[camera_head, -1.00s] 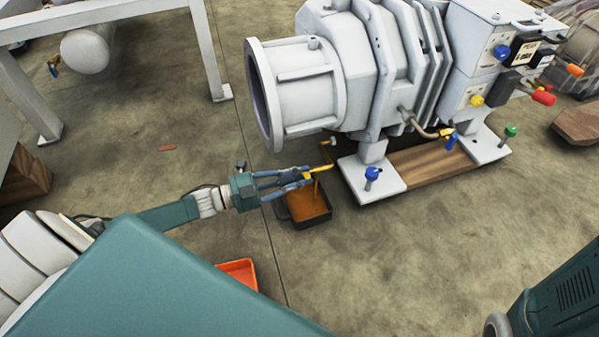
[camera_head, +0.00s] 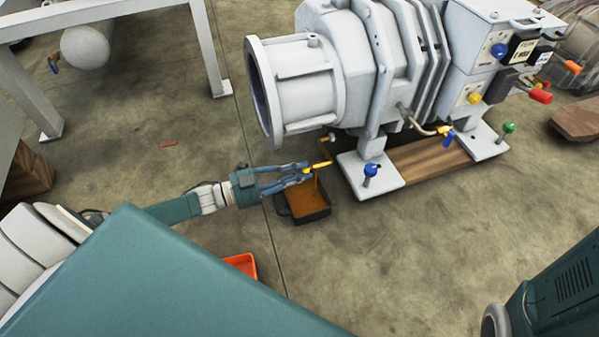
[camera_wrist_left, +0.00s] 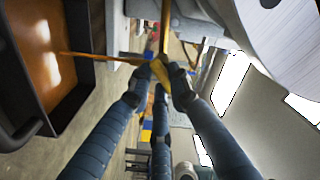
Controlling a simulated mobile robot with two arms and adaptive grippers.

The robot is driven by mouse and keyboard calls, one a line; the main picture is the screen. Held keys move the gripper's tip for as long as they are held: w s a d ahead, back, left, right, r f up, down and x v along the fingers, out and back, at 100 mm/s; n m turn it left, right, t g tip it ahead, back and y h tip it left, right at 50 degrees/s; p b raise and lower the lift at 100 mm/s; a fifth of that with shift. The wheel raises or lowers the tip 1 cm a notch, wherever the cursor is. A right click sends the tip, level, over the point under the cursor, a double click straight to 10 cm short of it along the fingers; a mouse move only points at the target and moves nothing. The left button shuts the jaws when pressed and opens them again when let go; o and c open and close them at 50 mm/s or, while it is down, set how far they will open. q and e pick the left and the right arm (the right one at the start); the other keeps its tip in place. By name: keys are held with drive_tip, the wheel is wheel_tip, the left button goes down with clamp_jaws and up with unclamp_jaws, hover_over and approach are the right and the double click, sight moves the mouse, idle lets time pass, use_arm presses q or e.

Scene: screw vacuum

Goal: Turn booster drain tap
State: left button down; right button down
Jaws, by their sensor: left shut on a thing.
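The yellow drain tap (camera_head: 320,165) sits at the end of a thin bent pipe (camera_head: 325,145) below the large grey-white pump body (camera_head: 300,85). My left gripper (camera_head: 306,174) is shut on the tap's handle. A thin orange-brown stream (camera_head: 316,186) runs from the tap into a dark tray (camera_head: 308,219) holding orange-brown liquid. The tray's wall also shows in the left wrist view (camera_wrist_left: 75,100). The fingertips hide part of the handle. My right gripper is in neither current view.
A blue-knobbed foot (camera_head: 370,170) stands right of the tap on the pump's base. An orange tray (camera_head: 243,264) lies on the floor, partly hidden behind my teal body. A white frame (camera_head: 110,20) stands at the upper left. Floor right of the dark tray is clear.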

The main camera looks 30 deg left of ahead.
use_arm(q)
drive_tip(key=c, duration=1.6)
unclamp_jaws()
drive_tip(key=v, duration=1.2)
